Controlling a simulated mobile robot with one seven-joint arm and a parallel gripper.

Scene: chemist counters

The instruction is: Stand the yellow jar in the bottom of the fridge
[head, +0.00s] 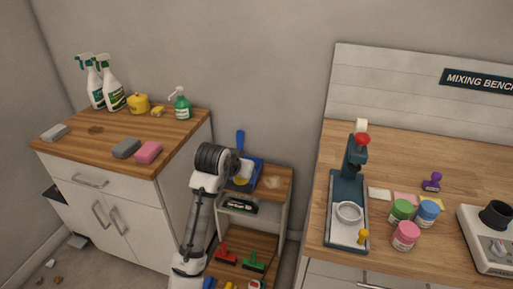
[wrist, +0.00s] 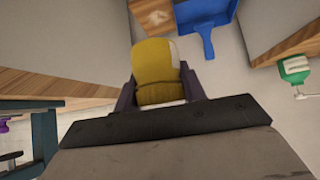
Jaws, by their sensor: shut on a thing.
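A yellow jar (wrist: 153,62) with a pale label patch fills the space between the two dark fingers of my gripper (wrist: 158,84) in the wrist view. The fingers are shut on its sides. In the head view my arm rises at the lower middle, and its dark wrist hides most of the gripper. A small yellowish patch shows just right of the wrist, but I cannot tell whether it is the jar. No fridge is recognisable in either view.
A blue dustpan (head: 258,176) lies on a small wooden shelf unit (head: 276,184) behind my arm. The mixing bench (head: 400,150) at right holds a press (head: 352,190) and several coloured jars.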

